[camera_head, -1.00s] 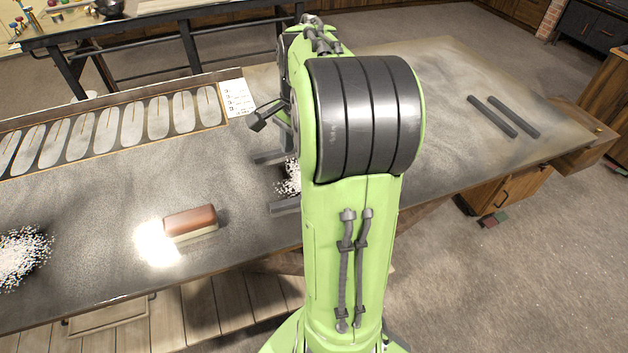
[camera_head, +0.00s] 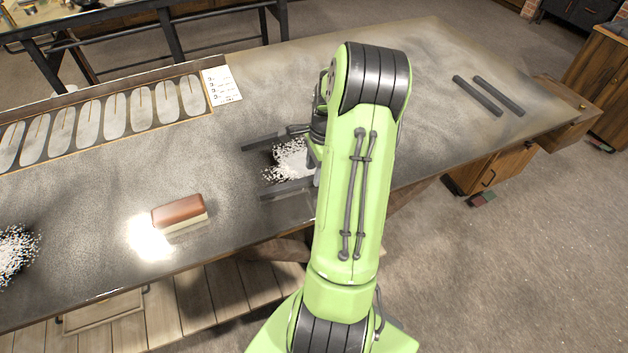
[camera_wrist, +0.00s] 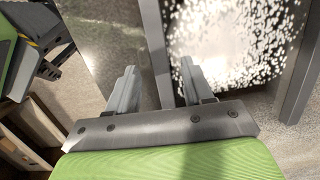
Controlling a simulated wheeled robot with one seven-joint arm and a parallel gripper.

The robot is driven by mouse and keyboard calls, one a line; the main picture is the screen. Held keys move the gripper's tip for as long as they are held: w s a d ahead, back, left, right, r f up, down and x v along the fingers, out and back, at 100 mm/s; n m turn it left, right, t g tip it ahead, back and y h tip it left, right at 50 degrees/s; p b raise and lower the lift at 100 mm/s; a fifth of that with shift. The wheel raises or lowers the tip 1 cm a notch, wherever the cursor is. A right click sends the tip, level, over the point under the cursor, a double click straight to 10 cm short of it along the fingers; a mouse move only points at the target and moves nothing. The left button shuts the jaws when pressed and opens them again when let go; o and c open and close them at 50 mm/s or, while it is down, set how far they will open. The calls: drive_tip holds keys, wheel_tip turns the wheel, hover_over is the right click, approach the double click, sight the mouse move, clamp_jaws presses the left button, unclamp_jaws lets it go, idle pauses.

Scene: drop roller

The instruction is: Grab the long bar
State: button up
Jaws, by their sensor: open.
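In the head view, two dark grey bars flank a patch of white granules (camera_head: 290,158): a far bar (camera_head: 268,141) and a near bar (camera_head: 284,189). My arm hides their right ends and my gripper in that view. In the wrist view my gripper (camera_wrist: 159,70) is open. One grey bar (camera_wrist: 154,40) runs lengthwise between its two fingers, with the granules (camera_wrist: 220,45) to its right and the other bar (camera_wrist: 303,75) beyond them. I see no clear contact between fingers and bar; the height gap cannot be told.
Two more dark bars (camera_head: 478,95) (camera_head: 499,95) lie at the table's right end. A red-brown and cream block (camera_head: 180,212) sits left of the near bar. A rack of grey oval plates (camera_head: 115,118), a paper sheet (camera_head: 222,86) and more granules (camera_head: 15,250) are on the left.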

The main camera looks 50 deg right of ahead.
wheel_tip(320, 180, down, 2)
drive_tip(key=shift+w, duration=0.1)
drive_tip(key=shift+r, duration=0.1)
drive_tip(key=c, duration=0.9)
clamp_jaws()
idle(0.4)
